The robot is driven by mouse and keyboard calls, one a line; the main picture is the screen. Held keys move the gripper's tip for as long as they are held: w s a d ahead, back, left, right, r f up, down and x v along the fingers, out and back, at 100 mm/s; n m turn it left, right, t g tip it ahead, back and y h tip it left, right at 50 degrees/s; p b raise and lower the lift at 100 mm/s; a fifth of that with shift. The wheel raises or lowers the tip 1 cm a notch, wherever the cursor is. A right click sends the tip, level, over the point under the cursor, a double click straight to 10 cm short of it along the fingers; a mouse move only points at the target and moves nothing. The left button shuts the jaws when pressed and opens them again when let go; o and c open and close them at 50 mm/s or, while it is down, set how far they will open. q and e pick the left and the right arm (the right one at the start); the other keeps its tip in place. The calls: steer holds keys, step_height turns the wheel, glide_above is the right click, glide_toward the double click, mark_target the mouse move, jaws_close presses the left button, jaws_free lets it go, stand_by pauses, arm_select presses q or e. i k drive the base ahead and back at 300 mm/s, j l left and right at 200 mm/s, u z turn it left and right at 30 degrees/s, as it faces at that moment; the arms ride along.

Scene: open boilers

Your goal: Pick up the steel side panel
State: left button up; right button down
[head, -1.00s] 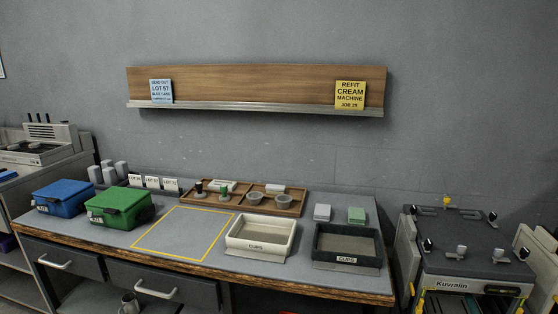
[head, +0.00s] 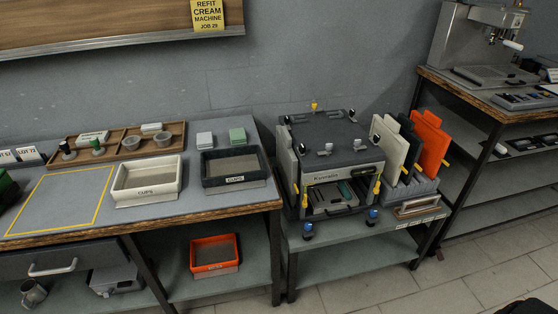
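Several upright panels stand in a grey slotted rack to the right of the Kuvralin machine (head: 335,150). They include a pale cream or light grey panel (head: 388,150), a dark panel partly hidden behind it, and an orange panel (head: 430,145). A pale side panel (head: 285,165) also shows on the machine's left side. I cannot tell which of these is the steel side panel. The machine's front is open, with parts showing inside. Neither of my grippers is in view.
The rack (head: 412,190) and machine stand on a low grey bench (head: 350,262). A workbench with a cream cups tray (head: 150,195) and a dark cups tray (head: 238,183) is at left. An orange tray (head: 214,268) sits on its lower shelf.

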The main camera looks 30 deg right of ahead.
mark_target(287, 162)
steer(key=i+l+z, duration=0.15)
steer(key=i, duration=0.35)
steer(key=i+l+z, duration=0.15)
steer(key=i, duration=0.4)
